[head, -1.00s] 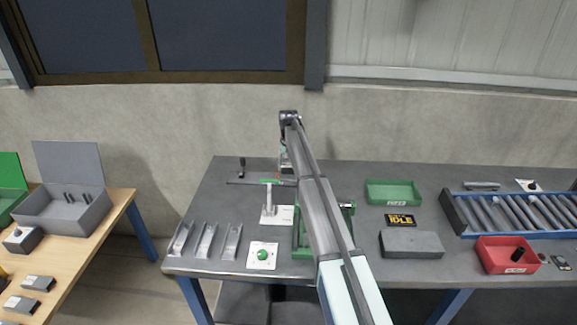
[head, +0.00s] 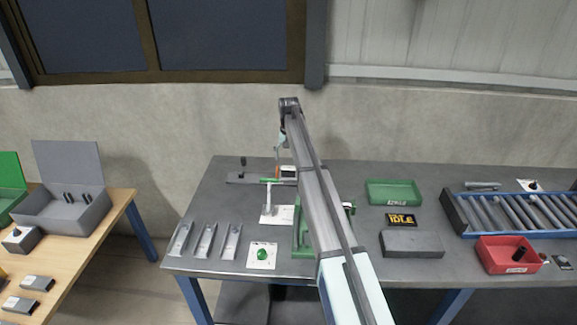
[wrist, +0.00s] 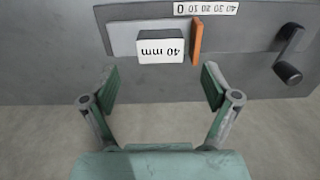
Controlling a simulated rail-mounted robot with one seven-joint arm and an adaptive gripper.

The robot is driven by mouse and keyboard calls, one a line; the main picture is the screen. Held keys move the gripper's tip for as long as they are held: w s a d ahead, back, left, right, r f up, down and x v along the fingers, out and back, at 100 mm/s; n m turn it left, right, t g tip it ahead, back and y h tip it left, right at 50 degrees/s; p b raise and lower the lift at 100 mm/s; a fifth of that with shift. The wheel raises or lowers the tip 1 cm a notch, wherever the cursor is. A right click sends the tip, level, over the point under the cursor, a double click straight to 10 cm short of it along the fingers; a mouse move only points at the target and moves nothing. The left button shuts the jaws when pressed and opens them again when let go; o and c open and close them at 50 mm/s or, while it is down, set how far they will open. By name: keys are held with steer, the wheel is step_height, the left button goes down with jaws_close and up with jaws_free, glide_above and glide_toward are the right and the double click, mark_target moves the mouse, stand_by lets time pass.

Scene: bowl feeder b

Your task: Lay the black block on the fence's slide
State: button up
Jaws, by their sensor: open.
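The black block (wrist: 160,49), with a white "40 mm" label, lies on the light grey slide (wrist: 124,38) of the fence in the wrist view. It is beside an orange piece (wrist: 196,40); whether they touch I cannot tell. In the head view my gripper (head: 282,141) is above the block, partly hidden by my arm.
A scale strip (wrist: 206,8) and a dark crank handle (wrist: 288,73) sit near the slide. A green tray (head: 394,193) and red bin (head: 508,256) are to the right.

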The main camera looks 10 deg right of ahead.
mark_target(288, 168)
step_height(288, 168, up, 8)
steer(key=b, duration=0.1)
steer(key=shift+r+b, duration=0.2)
steer(key=shift+b, duration=0.2)
